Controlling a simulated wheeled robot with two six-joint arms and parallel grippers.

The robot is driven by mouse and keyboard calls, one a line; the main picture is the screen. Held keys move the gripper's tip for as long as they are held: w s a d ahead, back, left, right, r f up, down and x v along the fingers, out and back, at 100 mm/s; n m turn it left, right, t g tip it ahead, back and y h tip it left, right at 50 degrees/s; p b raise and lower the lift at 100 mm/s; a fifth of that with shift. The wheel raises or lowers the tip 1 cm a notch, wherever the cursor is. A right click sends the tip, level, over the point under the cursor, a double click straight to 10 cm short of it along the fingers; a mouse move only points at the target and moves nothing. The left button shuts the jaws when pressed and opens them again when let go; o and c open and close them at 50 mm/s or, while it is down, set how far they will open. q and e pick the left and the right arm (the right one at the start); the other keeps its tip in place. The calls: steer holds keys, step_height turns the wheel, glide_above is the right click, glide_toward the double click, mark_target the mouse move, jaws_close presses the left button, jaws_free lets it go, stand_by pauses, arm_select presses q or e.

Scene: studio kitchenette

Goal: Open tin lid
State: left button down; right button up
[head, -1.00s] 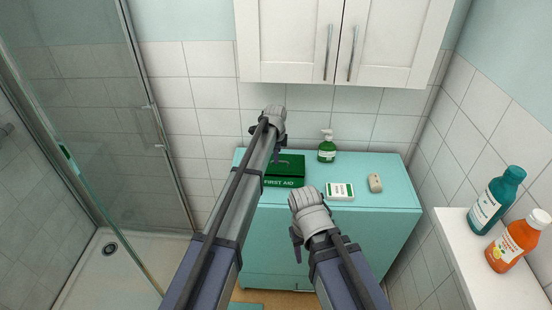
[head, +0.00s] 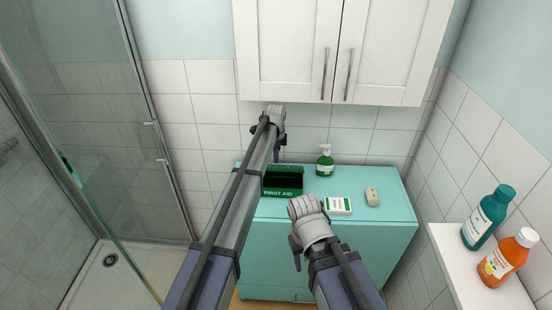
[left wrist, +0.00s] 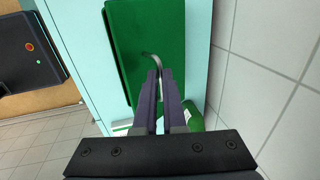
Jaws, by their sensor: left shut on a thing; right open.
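The green first aid tin (head: 283,194) stands on the turquoise cabinet top, its white lettering facing me. Its lid is raised, and a dark inside shows above the front wall. In the left wrist view the green lid (left wrist: 130,35) fills the upper middle, with a thin curved grey handle on it. My left gripper (head: 277,157) is above the back of the tin; in the left wrist view its fingers (left wrist: 160,75) are shut on the handle. My right gripper (head: 297,262) is open, in front of the cabinet and away from the tin; its fingers are partly hidden.
A green pump bottle (head: 325,160), a white-and-green box (head: 339,206) and a beige bar (head: 372,197) stand or lie right of the tin. Wall cupboards (head: 300,50) hang above. Teal (head: 484,220) and orange (head: 503,262) bottles stand on the right ledge. A glass shower screen is at left.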

arm_select(q)
steer(key=c, duration=1)
jaws_free()
steer(key=r+p, duration=0.2)
steer(key=s+r+p, duration=0.1)
steer(key=r+p, duration=0.4)
steer(key=shift+s+r+p, duration=0.25)
steer(key=shift+r+p, duration=0.05)
steer(key=shift+p, duration=0.05)
